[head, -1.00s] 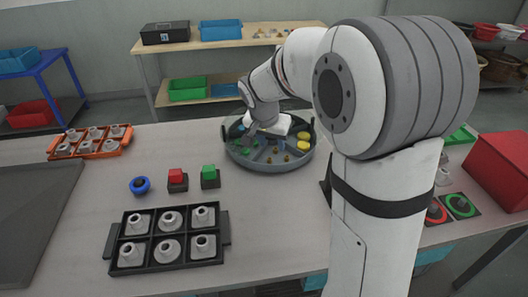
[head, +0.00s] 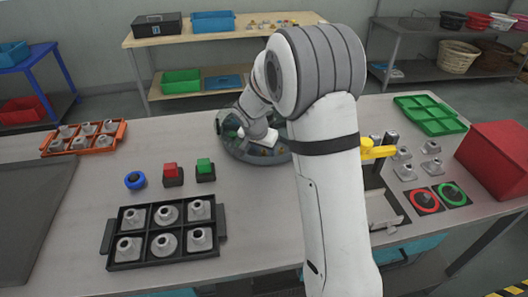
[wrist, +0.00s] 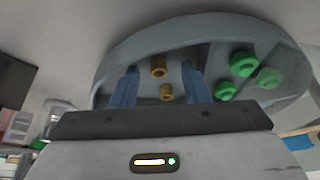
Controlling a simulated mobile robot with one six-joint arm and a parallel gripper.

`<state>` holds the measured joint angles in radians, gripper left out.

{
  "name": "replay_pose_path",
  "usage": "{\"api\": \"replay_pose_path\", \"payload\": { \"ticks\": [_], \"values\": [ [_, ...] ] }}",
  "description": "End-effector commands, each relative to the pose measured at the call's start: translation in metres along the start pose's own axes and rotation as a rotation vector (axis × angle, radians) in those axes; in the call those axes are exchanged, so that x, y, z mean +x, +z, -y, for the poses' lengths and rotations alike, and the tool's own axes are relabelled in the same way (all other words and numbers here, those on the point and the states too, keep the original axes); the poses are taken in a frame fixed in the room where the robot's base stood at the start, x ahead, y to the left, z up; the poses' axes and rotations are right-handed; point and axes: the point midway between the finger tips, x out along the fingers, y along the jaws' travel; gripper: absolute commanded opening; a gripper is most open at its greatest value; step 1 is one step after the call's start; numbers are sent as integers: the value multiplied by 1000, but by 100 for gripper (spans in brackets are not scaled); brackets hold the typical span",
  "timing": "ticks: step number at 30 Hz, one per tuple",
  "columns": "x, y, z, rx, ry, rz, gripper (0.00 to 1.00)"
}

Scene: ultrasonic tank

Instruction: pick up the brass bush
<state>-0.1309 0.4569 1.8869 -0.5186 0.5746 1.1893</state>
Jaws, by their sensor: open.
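Two brass bushes show in the wrist view, one farther up (wrist: 159,66) and one closer (wrist: 166,92). Both lie in the round grey tank (wrist: 200,24). My gripper (wrist: 160,78) is open, with its two blue-grey fingers on either side of the bushes in that view. I cannot tell how far above them the fingertips are. Nothing is held. In the head view the tank (head: 233,147) stands at the back middle of the bench, and my arm and wrist hide much of its inside.
Several green bushes (wrist: 243,63) lie to the right of the fingers. A yellow-handled device (head: 377,152) is to the right.

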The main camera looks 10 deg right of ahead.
Motion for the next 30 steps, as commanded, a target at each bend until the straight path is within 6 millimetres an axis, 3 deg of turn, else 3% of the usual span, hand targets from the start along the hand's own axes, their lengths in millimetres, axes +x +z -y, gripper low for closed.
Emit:
{"api": "replay_pose_path", "payload": {
  "ticks": [6,21,30],
  "values": [
    [1,0,0,0,-1,-1,42],
    [1,0,0,0,0,0,1],
    [0,0,0,0,-1,-1,0]
  ]
}}
